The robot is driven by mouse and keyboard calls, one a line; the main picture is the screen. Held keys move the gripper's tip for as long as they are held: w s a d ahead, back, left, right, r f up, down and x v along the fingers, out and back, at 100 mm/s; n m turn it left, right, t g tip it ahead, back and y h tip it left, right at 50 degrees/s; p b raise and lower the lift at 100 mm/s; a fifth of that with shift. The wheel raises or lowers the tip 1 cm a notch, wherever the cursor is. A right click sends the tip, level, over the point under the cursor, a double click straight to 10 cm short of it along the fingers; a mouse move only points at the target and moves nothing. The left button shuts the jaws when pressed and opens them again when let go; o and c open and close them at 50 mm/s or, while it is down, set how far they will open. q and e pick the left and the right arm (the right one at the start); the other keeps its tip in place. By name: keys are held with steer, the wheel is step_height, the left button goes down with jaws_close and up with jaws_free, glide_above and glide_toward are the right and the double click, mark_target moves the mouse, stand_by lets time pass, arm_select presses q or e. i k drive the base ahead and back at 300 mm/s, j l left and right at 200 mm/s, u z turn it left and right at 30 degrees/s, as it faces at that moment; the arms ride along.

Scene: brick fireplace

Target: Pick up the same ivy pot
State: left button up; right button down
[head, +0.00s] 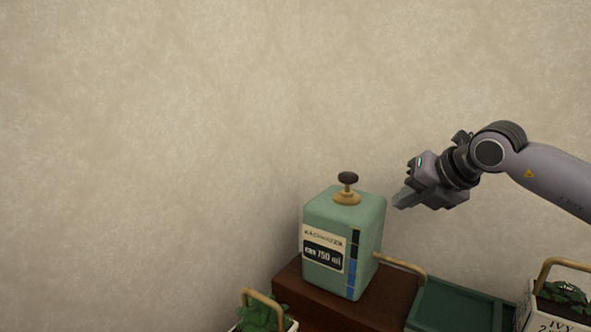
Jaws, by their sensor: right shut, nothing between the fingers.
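A white pot lettered "IVY" (555,322) with a tan handle and green leaves is partly in view at the bottom right corner. Another leafy plant (262,314) in a pale pot with a tan handle is cut off at the bottom edge, left of the middle; its label is not visible. My right gripper (401,201) is shut and empty, in the air to the right of the green can's top. It is above and to the left of the IVY pot, well apart from it. My left gripper is not in view.
Plain beige walls meet in a corner behind.

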mark_target(543, 305)
steer(key=k+l, duration=1)
steer(key=k, duration=0.1)
